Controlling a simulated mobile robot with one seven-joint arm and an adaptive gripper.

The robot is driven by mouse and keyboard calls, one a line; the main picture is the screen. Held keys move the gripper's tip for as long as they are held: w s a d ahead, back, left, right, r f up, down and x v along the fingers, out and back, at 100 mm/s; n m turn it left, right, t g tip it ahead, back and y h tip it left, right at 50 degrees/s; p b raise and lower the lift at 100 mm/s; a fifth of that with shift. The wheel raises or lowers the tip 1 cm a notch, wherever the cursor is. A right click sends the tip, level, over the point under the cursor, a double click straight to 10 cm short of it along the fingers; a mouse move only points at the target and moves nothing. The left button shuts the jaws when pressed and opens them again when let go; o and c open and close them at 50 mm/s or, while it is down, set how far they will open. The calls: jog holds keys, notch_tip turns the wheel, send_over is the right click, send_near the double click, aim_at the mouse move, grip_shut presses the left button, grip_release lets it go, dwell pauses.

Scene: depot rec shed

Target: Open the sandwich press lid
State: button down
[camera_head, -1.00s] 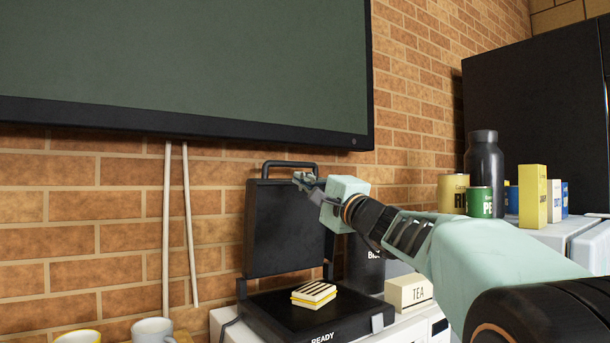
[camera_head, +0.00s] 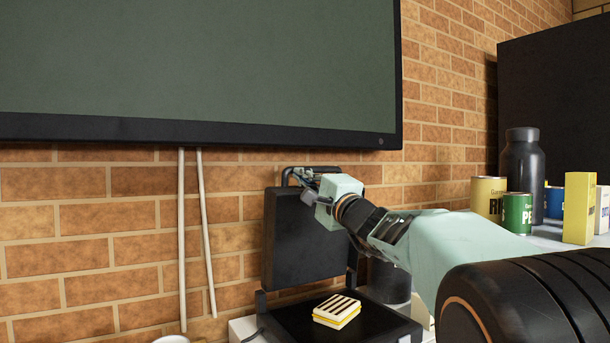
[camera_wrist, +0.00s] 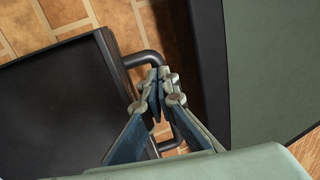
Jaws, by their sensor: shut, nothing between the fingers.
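The sandwich press (camera_head: 290,318) is black, and its lid (camera_head: 305,240) stands upright, open at the back of the base. A striped toasted sandwich (camera_head: 337,311) lies on the lower plate. The lid's handle (camera_head: 290,176) is a dark bar along its top edge; it also shows in the wrist view (camera_wrist: 141,58). My gripper (camera_head: 298,177) is at the handle, in front of its top bar. In the wrist view my gripper (camera_wrist: 158,75) has its fingertips together beside the handle bar, with nothing visible between them. Whether they touch the bar is unclear. Part of the handle is hidden behind the fingers.
A large dark-framed green screen (camera_head: 200,70) hangs on the brick wall just above the lid. Two white cables (camera_head: 195,235) run down the wall at left. A dark bottle (camera_head: 522,175), cans (camera_head: 517,212) and a yellow box (camera_head: 579,207) stand on the right.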

aim_at(293, 186)
jog(key=shift+g, duration=0.5)
jog(key=x, duration=0.2)
jog(key=p+x, duration=0.1)
jog(key=x, duration=0.1)
jog(key=shift+w+f, duration=0.15)
jog(key=shift+f, duration=0.25)
jog(key=shift+w+a+r, duration=0.2)
jog(key=shift+w+a, duration=0.1)
jog(key=shift+w, duration=0.1)
